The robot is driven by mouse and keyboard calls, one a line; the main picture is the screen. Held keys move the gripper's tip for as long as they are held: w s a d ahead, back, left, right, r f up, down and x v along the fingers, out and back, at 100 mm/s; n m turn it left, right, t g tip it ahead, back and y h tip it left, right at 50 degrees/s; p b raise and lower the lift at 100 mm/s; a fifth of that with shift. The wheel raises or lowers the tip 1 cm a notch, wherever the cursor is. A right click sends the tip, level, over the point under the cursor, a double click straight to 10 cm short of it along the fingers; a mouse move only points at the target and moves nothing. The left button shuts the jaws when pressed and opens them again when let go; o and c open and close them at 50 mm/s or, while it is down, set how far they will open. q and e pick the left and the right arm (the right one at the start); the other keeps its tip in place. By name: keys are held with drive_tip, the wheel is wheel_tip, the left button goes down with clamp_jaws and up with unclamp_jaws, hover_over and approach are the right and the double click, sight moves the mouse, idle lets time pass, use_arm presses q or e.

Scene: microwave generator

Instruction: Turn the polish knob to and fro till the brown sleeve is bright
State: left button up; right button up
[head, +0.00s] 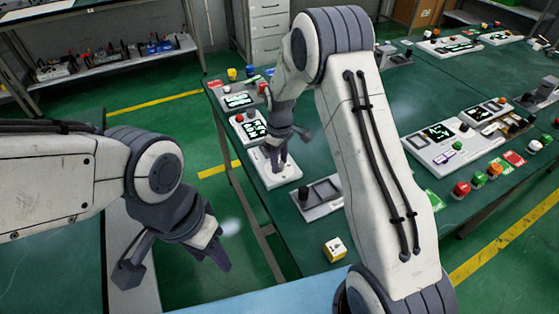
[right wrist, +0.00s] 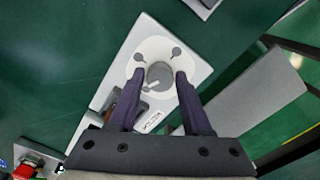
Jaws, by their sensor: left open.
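The polish knob, a round grey knob (right wrist: 160,75) with a white pointer mark toward lower left, sits on a pale round dial of a white panel (right wrist: 190,56). The panel also shows in the head view (head: 286,178) at the table's left edge. My right gripper (right wrist: 159,76) has one fingertip on each side of the knob, very close to it; I cannot tell whether they touch. It shows in the head view (head: 277,163) over the panel. A brownish piece, perhaps the sleeve, is mostly hidden behind the left-hand finger. My left gripper (head: 172,272) is open and empty, away from the table.
Another control panel (head: 250,128) stands behind. More panels and coloured buttons (head: 461,189) are on the right, beyond my right arm.

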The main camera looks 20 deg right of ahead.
clamp_jaws()
drive_tip(key=shift+m, duration=0.3)
drive_tip(key=shift+r+m+p, duration=0.1)
drive_tip(key=shift+m+p, duration=0.25)
drive_tip(key=shift+m, duration=0.65)
drive_tip(key=m, duration=0.3)
drive_tip(key=shift+p, duration=0.3)
drive_tip(key=m, duration=0.7)
drive_tip(key=shift+w+p, duration=0.1)
drive_tip(key=shift+p, duration=0.25)
drive_tip(key=o, duration=0.6)
unclamp_jaws()
drive_tip(key=shift+c, duration=0.2)
